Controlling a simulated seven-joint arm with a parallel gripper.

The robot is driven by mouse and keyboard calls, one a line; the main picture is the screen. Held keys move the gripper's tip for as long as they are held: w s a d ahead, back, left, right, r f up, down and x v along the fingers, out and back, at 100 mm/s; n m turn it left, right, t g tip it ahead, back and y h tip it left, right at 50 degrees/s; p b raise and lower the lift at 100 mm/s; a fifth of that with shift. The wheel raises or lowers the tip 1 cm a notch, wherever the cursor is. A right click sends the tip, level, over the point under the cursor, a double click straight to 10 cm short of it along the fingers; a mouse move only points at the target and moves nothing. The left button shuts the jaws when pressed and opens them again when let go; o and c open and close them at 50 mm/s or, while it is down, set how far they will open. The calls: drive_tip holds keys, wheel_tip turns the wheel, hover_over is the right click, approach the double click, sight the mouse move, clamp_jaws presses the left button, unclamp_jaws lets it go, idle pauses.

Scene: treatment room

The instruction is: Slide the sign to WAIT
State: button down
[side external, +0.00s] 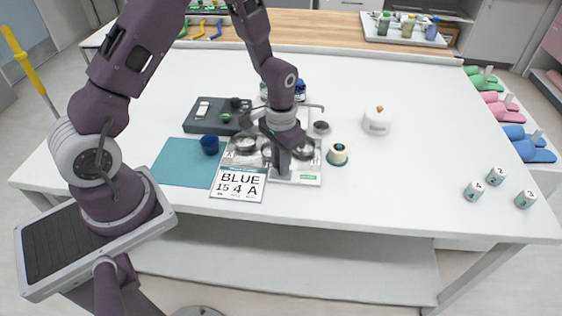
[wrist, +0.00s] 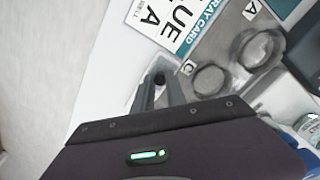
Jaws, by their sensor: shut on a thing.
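My gripper (side external: 283,172) is lowered at the right front of the metal tray, beside the printed card. In the wrist view its fingers (wrist: 160,82) are close together on a small grey piece, mostly hidden between the tips. A pale panel with a green label (side external: 308,178) shows just right of the fingers in the side view; it may be the sign. I cannot read the word WAIT anywhere, and the fingers and arm hide part of this area.
The tray card (side external: 238,182), reading BLUE 15 4 A, lies at the tray's front left. Round cups (wrist: 209,79) sit in the tray. A teal mat (side external: 180,165), blue cup (side external: 209,145), tape roll (side external: 338,154) and white pot (side external: 377,121) stand around.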

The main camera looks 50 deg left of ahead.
drive_tip(key=shift+w, duration=0.1)
drive_tip(key=w+d, duration=0.4)
drive_tip(key=shift+w+d, duration=0.35)
drive_tip(key=shift+d, duration=0.05)
drive_tip(key=c, duration=1.3)
unclamp_jaws()
drive_tip(key=shift+c, duration=0.2)
wheel_tip(320, 180, up, 7)
drive_tip(key=shift+r, duration=0.1)
